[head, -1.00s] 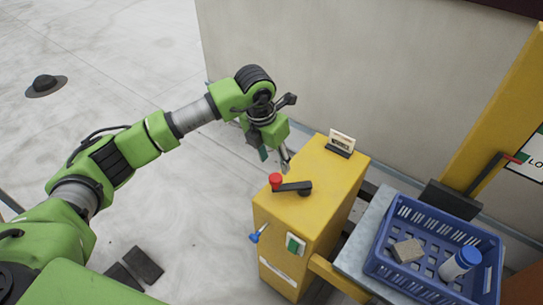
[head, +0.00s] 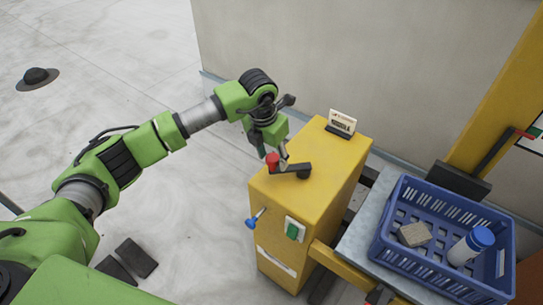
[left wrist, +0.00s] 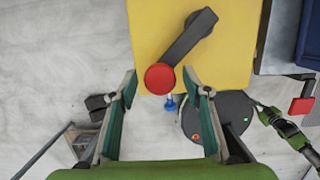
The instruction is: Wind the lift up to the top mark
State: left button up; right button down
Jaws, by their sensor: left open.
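The yellow winch box (head: 283,212) has a black crank arm (head: 292,171) on its top, with an upright red knob (head: 272,161) at the crank's left end. My left gripper (head: 271,152) is open at the knob. In the left wrist view, the red knob (left wrist: 160,78) lies between the two spread fingertips (left wrist: 160,84), with a gap on each side. The lift's grey platform (head: 357,231) carries a blue crate (head: 385,252). A red-tipped pointer (head: 524,134) is by the yellow mast (head: 490,105). The marks are not legible. My right gripper is not seen.
The crate holds a grey block (head: 414,234) and a blue-capped white bottle (head: 471,246). A small sign (head: 342,122) stands on the box's back end. A blue-handled lever (head: 255,219) and green switch (head: 294,229) are on its sides.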

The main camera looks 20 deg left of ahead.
pick_arm(q)
jog(key=c, duration=1.2)
jog(key=shift+s+d, duration=0.1)
jog(key=shift+s, duration=0.05)
jog(key=shift+s+d+f, duration=0.15)
jog(key=shift+s+d, duration=0.3)
jog(key=shift+s, duration=0.45)
jog(key=shift+d, duration=0.1)
jog(key=shift+s+d+p, duration=0.4)
jog(key=shift+s+d, duration=0.25)
jog(key=shift+s, duration=0.15)
